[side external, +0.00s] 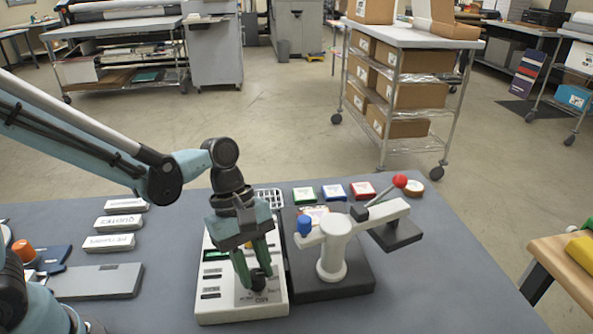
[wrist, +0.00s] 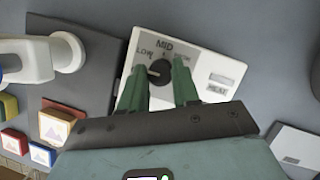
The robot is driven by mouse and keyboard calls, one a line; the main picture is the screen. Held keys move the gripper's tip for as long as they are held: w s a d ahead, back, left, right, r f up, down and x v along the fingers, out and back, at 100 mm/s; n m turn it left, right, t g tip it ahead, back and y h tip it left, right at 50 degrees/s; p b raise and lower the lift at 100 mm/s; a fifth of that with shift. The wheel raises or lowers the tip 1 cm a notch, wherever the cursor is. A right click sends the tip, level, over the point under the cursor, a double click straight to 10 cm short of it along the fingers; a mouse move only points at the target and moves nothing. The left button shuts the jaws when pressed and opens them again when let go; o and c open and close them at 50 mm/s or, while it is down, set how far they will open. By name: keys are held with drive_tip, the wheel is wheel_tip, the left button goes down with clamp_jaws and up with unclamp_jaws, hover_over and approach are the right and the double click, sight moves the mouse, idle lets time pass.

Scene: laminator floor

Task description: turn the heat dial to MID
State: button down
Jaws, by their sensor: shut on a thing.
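The heat dial (wrist: 159,70) is a round black knob on a pale control panel (wrist: 205,92), with LOW, MID and HIGH printed around it in the wrist view. A small light mark on the knob appears to face the LOW side, but its exact angle is hard to tell. My gripper (wrist: 159,88) points down at the panel with its green fingers on either side of the knob, shut on it. In the side view, my gripper (side external: 257,272) is at the near end of the panel (side external: 211,312), and the fingers partly cover the dial (side external: 261,283).
A press with a white arm (side external: 335,228) and red-knobbed lever (side external: 400,181) stands close right of the panel. Colored blocks (side external: 333,193) line the table's back. White labelled blocks (side external: 122,222) and a grey flat box (side external: 98,282) lie left. The table's right front (side external: 440,290) is clear.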

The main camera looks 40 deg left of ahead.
drive_tip(key=m+g, duration=0.1)
drive_tip(key=m, duration=0.1)
drive_tip(key=m+g+y, duration=0.1)
drive_tip(key=m, duration=0.2)
drive_tip(key=shift+w+d+m, duration=0.1)
drive_tip(key=shift+w+m, duration=0.05)
drive_tip(key=shift+m, duration=0.15)
drive_tip(key=shift+d+m+g+y, duration=0.15)
drive_tip(key=shift+m+y, duration=0.25)
drive_tip(key=shift+m, duration=0.7)
drive_tip(key=shift+a+m+g+y, duration=0.1)
drive_tip(key=shift+m+g+y, duration=0.25)
drive_tip(key=shift+m, duration=0.75)
drive_tip(key=c, duration=0.9)
unclamp_jaws()
drive_tip(key=shift+o, duration=0.2)
drive_tip(key=v, duration=1.2)
drive_tip(key=shift+d, duration=0.2)
drive_tip(key=shift+o, duration=0.4)
drive_tip(key=shift+r, duration=0.1)
